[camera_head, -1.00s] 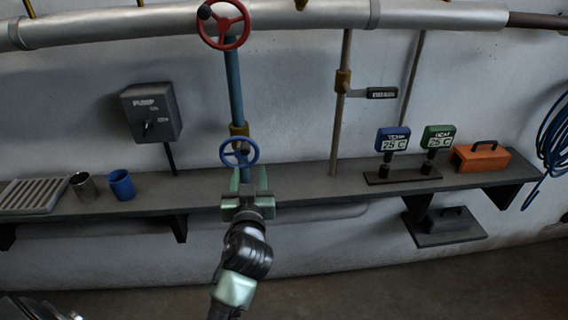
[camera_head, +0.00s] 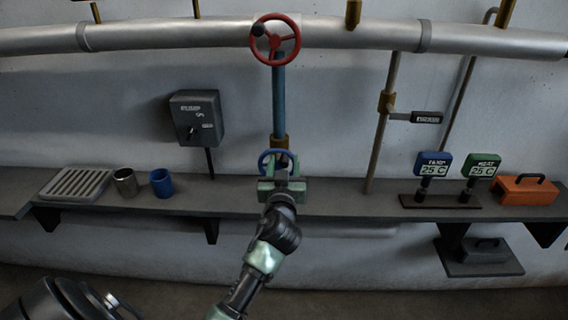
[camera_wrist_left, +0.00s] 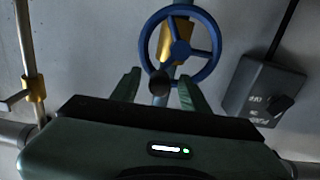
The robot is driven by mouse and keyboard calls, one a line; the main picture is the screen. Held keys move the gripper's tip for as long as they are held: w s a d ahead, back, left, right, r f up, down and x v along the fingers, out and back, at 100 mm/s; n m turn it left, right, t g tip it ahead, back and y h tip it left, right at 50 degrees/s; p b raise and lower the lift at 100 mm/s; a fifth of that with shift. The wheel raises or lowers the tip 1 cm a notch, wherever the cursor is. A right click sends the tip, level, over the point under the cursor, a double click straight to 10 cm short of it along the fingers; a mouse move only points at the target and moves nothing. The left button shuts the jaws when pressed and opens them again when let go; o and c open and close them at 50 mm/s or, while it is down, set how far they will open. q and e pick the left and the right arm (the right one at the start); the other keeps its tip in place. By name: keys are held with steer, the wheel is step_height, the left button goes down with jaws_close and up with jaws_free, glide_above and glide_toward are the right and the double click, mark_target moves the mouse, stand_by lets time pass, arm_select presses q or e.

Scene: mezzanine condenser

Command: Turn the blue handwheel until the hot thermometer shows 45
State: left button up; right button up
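The blue handwheel (camera_head: 264,158) stands on the pipe just above the shelf in the head view, partly hidden behind my left gripper (camera_head: 281,167). In the left wrist view the handwheel (camera_wrist_left: 211,69) shows its full rim, with a dark knob (camera_wrist_left: 159,83) at its lower left. The left fingers (camera_wrist_left: 159,80) are open on either side of the knob, with gaps visible; contact cannot be told. Two thermometers, one blue (camera_head: 433,163) and one green (camera_head: 482,165), both seem to read 25 C. Their small labels are unclear. My right gripper is not visible.
A red handwheel (camera_head: 275,40) sits above on the same pipe. A pump switch box (camera_head: 197,117) is to the left. A blue cup (camera_head: 161,183), metal cup (camera_head: 125,182) and slatted tray (camera_head: 76,184) are on the shelf; an orange toolbox (camera_head: 526,190) is at right.

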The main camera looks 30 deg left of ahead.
arm_select(q)
jaws_close()
steer(key=shift+w+d+f+m, duration=0.15)
steer(key=shift+d+f+m, duration=0.1)
steer(key=shift+m, duration=0.5)
steer(key=shift+w+d+f+m, duration=0.1)
steer(key=shift+d+f+m, duration=0.1)
steer(key=shift+m, duration=0.55)
steer(key=shift+o, duration=0.7)
jaws_free()
steer(key=shift+r, duration=0.1)
steer(key=b+v, duration=0.2)
steer(key=v, duration=0.6)
